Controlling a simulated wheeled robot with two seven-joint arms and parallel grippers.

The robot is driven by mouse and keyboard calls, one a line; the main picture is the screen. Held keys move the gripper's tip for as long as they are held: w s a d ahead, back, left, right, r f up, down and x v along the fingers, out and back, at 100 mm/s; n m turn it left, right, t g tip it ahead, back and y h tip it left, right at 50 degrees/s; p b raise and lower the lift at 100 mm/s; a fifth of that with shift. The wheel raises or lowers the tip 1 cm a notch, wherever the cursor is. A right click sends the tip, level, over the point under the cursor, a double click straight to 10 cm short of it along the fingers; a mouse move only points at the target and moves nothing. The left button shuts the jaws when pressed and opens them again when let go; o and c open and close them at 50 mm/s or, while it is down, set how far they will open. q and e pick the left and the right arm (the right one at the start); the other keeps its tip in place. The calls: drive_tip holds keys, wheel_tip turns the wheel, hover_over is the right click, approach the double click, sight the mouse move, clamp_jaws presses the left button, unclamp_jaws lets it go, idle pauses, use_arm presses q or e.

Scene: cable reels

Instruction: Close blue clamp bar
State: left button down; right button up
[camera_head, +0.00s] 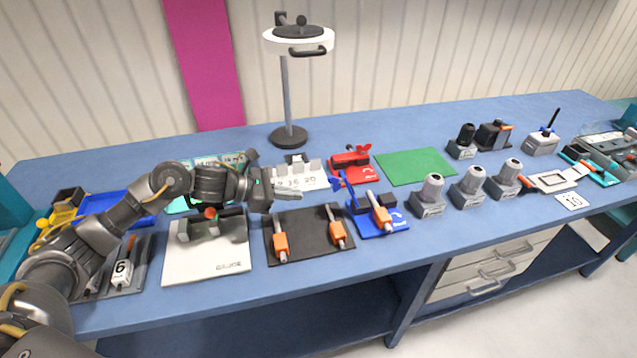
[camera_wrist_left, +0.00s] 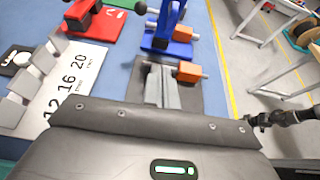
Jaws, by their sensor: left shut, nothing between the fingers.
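The blue clamp (camera_head: 378,218) stands on the bench to the right of the dark mat, with an orange-and-grey cylinder at it. Its blue bar (camera_head: 338,181) is raised and tilted up to the left. In the left wrist view the clamp (camera_wrist_left: 168,42) lies just beyond my fingertips. My left gripper (camera_head: 298,192) is shut and empty, its fingers pointing right toward the raised bar, a little short of it. The shut fingers also show in the left wrist view (camera_wrist_left: 162,88). A dark arm end, likely my right gripper (camera_wrist_left: 252,120), shows small there; its jaws are unclear.
A dark mat (camera_head: 305,250) with orange-handled cylinders lies below my left gripper. A red clamp (camera_head: 350,164) stands behind, next to a green mat (camera_head: 415,166). Grey holders (camera_head: 428,197) stand to the right. A lamp (camera_head: 287,90) rises at the back.

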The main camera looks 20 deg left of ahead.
sight(347, 184)
use_arm(q)
drive_tip(key=x, duration=0.1)
drive_tip(key=p+x, duration=0.1)
drive_tip(key=x, duration=0.1)
drive_tip(key=shift+d+r, duration=0.15)
drive_tip(key=shift+d, duration=0.25)
drive_tip(key=shift+w+d+r+p, duration=0.25)
drive_tip(key=shift+w+d+p, duration=0.25)
drive_tip(key=shift+d+p, duration=0.2)
drive_tip(key=shift+w+d+r+p, duration=0.3)
drive_tip(key=shift+w+d+p, duration=0.25)
drive_tip(key=shift+d, duration=0.2)
drive_tip(key=shift+r, duration=0.1)
